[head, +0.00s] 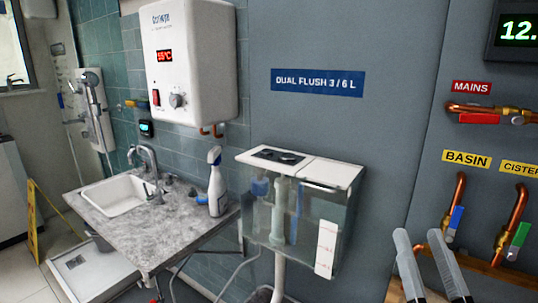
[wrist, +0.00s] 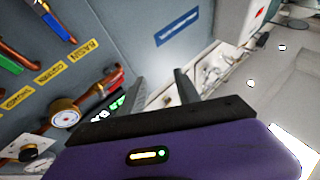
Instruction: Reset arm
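My gripper (head: 433,265) is at the lower right of the head view, its two grey fingers pointing up and standing apart. In the wrist view my gripper (wrist: 161,84) shows two dark fingers spread with nothing between them. It is in front of the pipe wall, below the BASIN label (head: 466,159), and appears to touch nothing. The rest of my arm is out of the head view.
A clear cistern (head: 258,222) with a white lid stands left of my gripper. A sink counter (head: 190,231) with a spray bottle (head: 216,184) is farther left, below a water heater (head: 190,60). Copper pipes with a blue valve handle (head: 456,218) and green handle (head: 520,234) are at right.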

